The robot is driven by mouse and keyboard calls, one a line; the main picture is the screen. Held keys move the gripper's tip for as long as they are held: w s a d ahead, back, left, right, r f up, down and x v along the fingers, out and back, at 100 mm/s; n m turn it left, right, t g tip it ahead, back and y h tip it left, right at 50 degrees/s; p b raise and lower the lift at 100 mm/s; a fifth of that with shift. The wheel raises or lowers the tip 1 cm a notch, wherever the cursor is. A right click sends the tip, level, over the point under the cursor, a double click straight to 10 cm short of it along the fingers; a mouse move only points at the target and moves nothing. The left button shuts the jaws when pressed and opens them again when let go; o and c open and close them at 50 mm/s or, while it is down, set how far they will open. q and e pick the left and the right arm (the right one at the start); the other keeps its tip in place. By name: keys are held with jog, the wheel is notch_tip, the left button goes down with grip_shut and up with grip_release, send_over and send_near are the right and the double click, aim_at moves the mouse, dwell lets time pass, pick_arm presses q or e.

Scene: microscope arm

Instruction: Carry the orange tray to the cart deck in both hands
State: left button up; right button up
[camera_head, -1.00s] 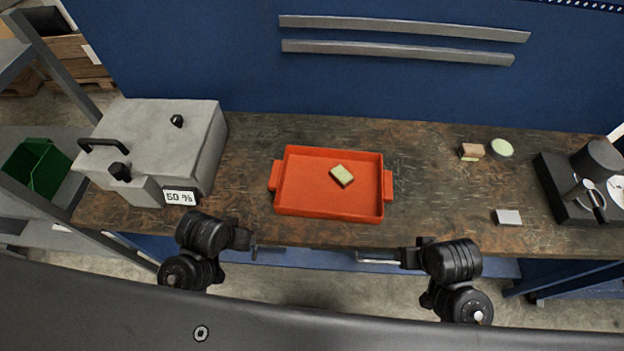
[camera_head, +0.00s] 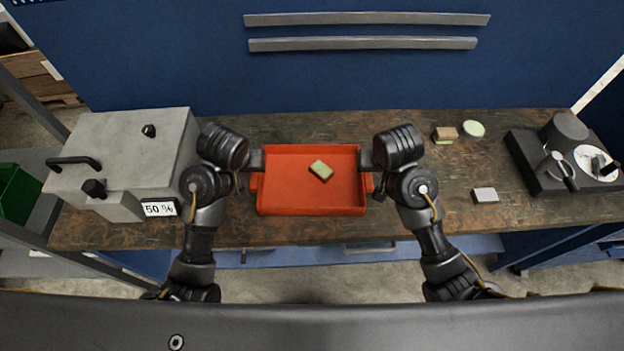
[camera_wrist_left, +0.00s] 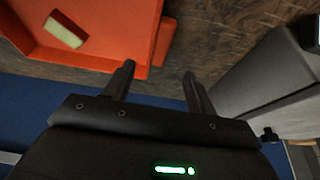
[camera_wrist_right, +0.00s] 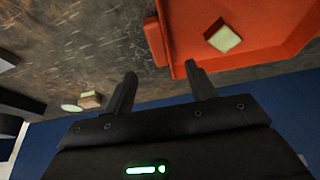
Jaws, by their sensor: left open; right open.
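The orange tray (camera_head: 310,205) lies flat on the workbench, with a small yellow-green block (camera_head: 320,170) inside it. My left gripper (camera_head: 256,160) is open at the tray's left side, above the side handle (camera_head: 254,184). In the left wrist view the fingers (camera_wrist_left: 155,82) are apart and empty, with the tray's handle (camera_wrist_left: 163,42) just beyond them. My right gripper (camera_head: 368,160) is open at the tray's right side. In the right wrist view its fingers (camera_wrist_right: 160,84) are apart and empty, close to the right handle (camera_wrist_right: 155,42). Neither gripper visibly holds the tray.
A grey box machine (camera_head: 130,155) with a "50 %" label stands left of the tray, close to my left arm. A small block (camera_head: 445,134), a round pale disc (camera_head: 473,128), a white piece (camera_head: 485,195) and a black device (camera_head: 545,165) sit to the right. The bench (camera_head: 290,235) is clear in front.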

aim_at(256, 174)
pick_arm(q)
jog(key=x, duration=1.1)
pick_arm(e)
jog(key=x, duration=1.1)
pick_arm(q)
jog(key=shift+c, duration=0.3)
pick_arm(e)
jog(key=shift+c, duration=0.3)
pick_arm(q)
grip_shut()
pick_arm(e)
grip_shut()
